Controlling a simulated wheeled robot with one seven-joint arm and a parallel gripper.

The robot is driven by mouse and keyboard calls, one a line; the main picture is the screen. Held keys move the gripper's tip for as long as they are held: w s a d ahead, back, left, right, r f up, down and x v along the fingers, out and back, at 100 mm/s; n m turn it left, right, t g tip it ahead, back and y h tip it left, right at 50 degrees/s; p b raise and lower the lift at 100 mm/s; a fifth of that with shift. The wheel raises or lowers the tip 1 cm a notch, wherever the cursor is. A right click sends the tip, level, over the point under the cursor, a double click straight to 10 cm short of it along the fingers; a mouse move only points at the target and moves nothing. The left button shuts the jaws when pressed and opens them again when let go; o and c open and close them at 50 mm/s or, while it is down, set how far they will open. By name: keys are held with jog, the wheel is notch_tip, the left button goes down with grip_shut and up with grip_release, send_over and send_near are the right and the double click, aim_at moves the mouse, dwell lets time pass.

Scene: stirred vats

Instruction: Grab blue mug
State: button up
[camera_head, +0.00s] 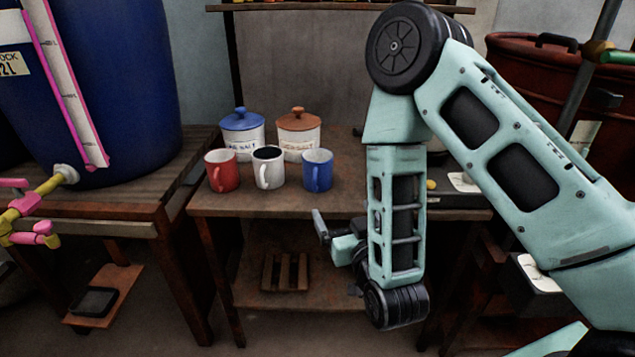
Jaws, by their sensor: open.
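The blue mug (317,171) stands upright on the wooden table, the rightmost of three mugs in a row. Its handle faces the front. A white mug (269,168) with a dark inside stands just left of it, and a red mug (222,170) is farther left. My gripper (322,228) is in front of the table's front edge, below and apart from the blue mug. It is open, with nothing seen in it. One finger shows clearly; the rest is partly hidden by my arm.
Two lidded jars, one blue-topped (242,133) and one brown-topped (298,133), stand behind the mugs. The table (345,200) has bare surface right of the blue mug. A lower shelf holds a slatted wooden piece (285,271). A large blue vat (130,90) stands at left.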

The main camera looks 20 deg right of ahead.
aim_at(322, 174)
jog(key=w+b, duration=0.2)
jog(key=w, duration=1.5)
jog(key=shift+w+r, duration=0.1)
jog(key=shift+c, duration=0.3)
jog(key=c, duration=1.1)
